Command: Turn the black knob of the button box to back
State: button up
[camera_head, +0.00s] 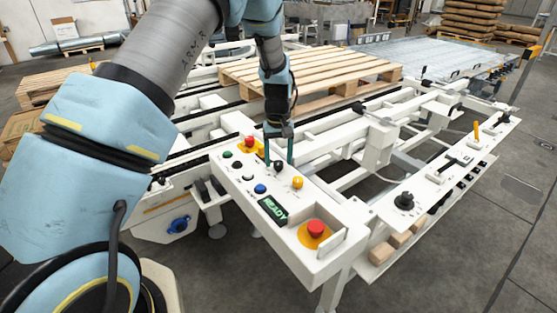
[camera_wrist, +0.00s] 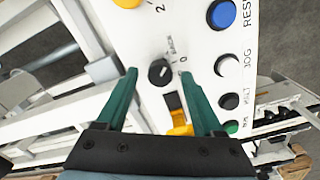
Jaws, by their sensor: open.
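The white button box (camera_head: 240,194) stands in the middle of the head view. Its black knob (camera_head: 278,166) is on the top panel, near the fingertips. The wrist view shows this round black knob (camera_wrist: 160,73) with a light pointer mark and printed labels around it, including 0 and 2. My gripper (camera_head: 279,160) is above the panel, pointing down. Its two green fingers are open, with one fingertip on each side of the knob in the wrist view (camera_wrist: 159,75). I see gaps between both fingers and the knob. I cannot tell the fingertips' exact height against it.
Near the knob are a yellow button (camera_head: 297,182), a blue button (camera_head: 260,188), white, black and green buttons, and a red-yellow control (camera_head: 249,141). A red emergency stop (camera_head: 316,228) sits at the near end. A wooden pallet (camera_head: 310,72) lies on the conveyor behind.

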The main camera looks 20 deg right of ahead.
aim_at(278, 163)
notch_tip(278, 163, up, 10)
jog(key=b, duration=0.2)
jog(key=shift+r, duration=0.1)
dwell(0.4)
jog(key=a+r+n, duration=0.1)
jog(key=a+r, duration=0.2)
jog(key=a, duration=1.7)
jog(key=s+a, duration=0.5)
jog(key=a, duration=0.3)
jog(key=s+a+t, duration=0.1)
jog(key=s+a, duration=0.5)
jog(key=a, duration=0.2)
jog(key=shift+a+r+n+t, duration=0.15)
jog(key=shift+a+n+t, duration=0.15)
